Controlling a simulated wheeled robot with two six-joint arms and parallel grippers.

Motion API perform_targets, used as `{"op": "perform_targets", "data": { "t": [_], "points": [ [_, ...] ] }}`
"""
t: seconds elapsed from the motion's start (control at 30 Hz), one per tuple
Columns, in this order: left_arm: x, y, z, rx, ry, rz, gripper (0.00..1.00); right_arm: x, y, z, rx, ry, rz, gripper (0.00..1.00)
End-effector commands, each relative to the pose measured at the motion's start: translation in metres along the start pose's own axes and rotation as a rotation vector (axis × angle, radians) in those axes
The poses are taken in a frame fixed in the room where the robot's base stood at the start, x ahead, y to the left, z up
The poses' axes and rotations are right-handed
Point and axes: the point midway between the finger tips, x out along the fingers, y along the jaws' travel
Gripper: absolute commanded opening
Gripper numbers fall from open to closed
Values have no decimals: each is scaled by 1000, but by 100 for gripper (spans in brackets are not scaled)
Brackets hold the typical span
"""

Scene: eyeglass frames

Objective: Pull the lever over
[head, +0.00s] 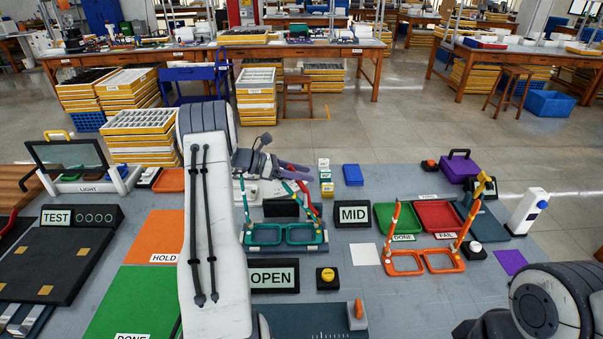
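Two things could be the lever, and I cannot tell which one is meant. One is an upright orange handle (357,313) at the right end of a dark board with scale marks, at the front middle. The other is a yellow-tipped lever (484,187) on a dark teal base at the right. My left gripper (302,172) is behind the teal glasses, pointing right, apart from both levers. Its fingers overlap in this view, so their gap is unclear. My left arm covers part of the middle left. My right arm shows at the lower right, its gripper out of view.
Teal glasses (285,235) and orange glasses (424,262) stand with temples raised. A white handheld device (527,210) stands at right.

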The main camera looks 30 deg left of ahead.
Motion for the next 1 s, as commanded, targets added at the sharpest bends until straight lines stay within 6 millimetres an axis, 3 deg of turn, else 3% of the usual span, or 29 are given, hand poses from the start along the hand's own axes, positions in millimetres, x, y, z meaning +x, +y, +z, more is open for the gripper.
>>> {"op": "perform_targets", "data": {
  "t": [0.17,0.37,0.7,1.0],
  "points": [
    [-3,0,6,2,0,2,52,2,0,0,0,0,0,40],
    [-15,-4,38,6,0,2,52,8,1,0,0,0,0,40],
    [17,-64,90,3,0,-3,52,20,1,1,0,0,0,40],
    [33,-93,119,1,1,0,52,24,2,1,0,0,0,40]
  ]
}}
